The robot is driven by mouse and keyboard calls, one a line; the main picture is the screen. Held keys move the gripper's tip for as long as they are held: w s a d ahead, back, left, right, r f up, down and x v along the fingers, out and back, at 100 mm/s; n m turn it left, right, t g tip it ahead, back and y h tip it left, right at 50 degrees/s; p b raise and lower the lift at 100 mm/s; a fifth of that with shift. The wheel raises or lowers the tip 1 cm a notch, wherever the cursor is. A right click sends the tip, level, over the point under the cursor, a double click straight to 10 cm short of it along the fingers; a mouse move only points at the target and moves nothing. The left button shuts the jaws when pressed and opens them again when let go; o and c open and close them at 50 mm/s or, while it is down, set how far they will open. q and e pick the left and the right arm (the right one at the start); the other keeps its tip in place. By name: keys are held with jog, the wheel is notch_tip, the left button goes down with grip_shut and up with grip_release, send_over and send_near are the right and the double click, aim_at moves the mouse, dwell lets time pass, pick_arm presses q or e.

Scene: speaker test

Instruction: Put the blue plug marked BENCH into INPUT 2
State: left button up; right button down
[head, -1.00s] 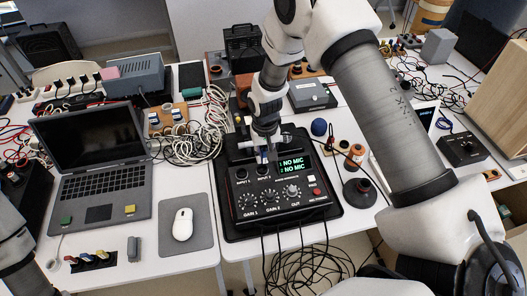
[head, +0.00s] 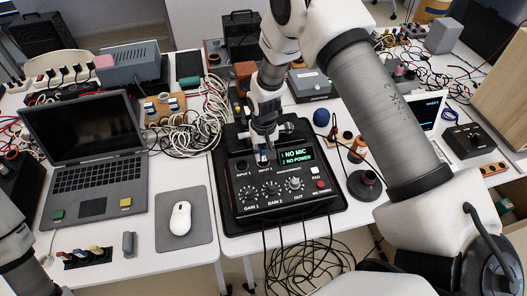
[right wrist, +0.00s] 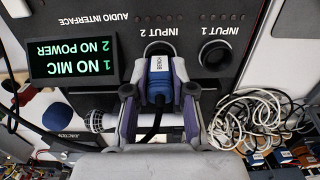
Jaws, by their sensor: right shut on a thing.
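The black audio interface (head: 290,207) lies on a dark tray on the white table. Its display (head: 297,156) reads 1 NO MIC, 2 NO POWER. My right gripper (head: 262,153) is over the INPUT 2 socket. In the right wrist view, the right gripper (right wrist: 158,98) is shut on a blue plug (right wrist: 158,82) with a white label, its lettering too small to read surely. The plug's front is at the INPUT 2 socket (right wrist: 160,50) and appears seated in it; its depth is hidden. INPUT 1 (right wrist: 216,53) is empty. My left gripper is out of view.
A laptop (head: 88,143) and a mouse (head: 180,218) on a grey pad lie to the left. Black cables hang off the front.

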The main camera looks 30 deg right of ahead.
jog(key=shift+w, duration=0.15)
jog(key=shift+f, duration=0.3)
dwell(0.4)
jog(key=c, duration=0.9)
grip_release()
notch_tip(320, 180, up, 12)
jog(key=shift+r, duration=0.1)
